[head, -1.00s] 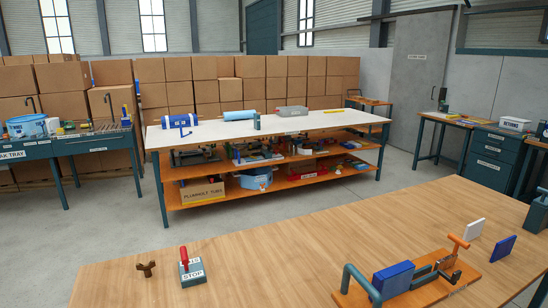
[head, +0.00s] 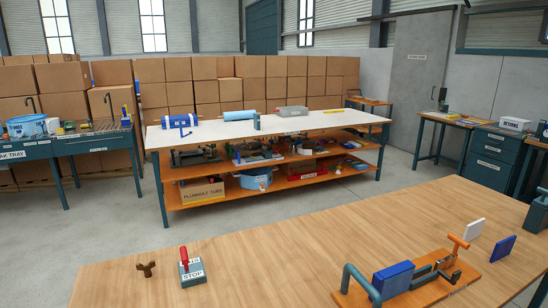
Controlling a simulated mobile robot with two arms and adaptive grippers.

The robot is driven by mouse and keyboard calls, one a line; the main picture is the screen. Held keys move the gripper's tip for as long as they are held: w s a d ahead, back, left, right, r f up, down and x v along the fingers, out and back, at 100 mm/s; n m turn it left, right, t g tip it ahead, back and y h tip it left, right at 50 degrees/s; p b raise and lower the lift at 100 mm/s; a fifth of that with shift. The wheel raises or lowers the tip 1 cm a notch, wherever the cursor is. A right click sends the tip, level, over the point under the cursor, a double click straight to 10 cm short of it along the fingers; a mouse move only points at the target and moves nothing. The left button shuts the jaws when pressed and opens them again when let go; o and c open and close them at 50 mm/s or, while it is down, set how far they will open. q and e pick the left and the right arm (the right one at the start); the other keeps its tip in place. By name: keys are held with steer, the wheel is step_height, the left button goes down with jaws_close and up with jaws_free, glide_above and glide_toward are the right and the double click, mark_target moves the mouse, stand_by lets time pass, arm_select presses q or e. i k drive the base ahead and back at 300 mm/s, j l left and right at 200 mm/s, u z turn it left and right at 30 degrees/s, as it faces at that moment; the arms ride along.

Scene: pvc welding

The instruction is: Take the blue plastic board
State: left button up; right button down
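A thin blue board (head: 502,249) stands upright near the right end of the wooden table. A white board (head: 474,229) of similar size stands upright just behind and left of it. A blue block (head: 393,279) sits in a clamp fixture on an orange base (head: 428,289) at the table's front right. Neither of my grippers shows in the head view.
The wooden table (head: 250,262) fills the foreground, with its middle clear. A grey stop box with a red handle (head: 191,267) and a brown fitting (head: 146,269) are at its left. A dark green device (head: 537,212) is at the right edge. A white-topped workbench (head: 225,131) stands behind.

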mark_target(502, 248)
steer(key=z, duration=1.45)
steer(key=u, duration=0.55)
steer(key=i+l+u, duration=0.4)
steer(key=l, duration=0.15)
steer(key=l+u, duration=0.25)
steer(key=i+l+u, duration=0.2)
steer(key=l, duration=0.2)
steer(key=k+j, duration=0.05)
steer(key=k, duration=0.05)
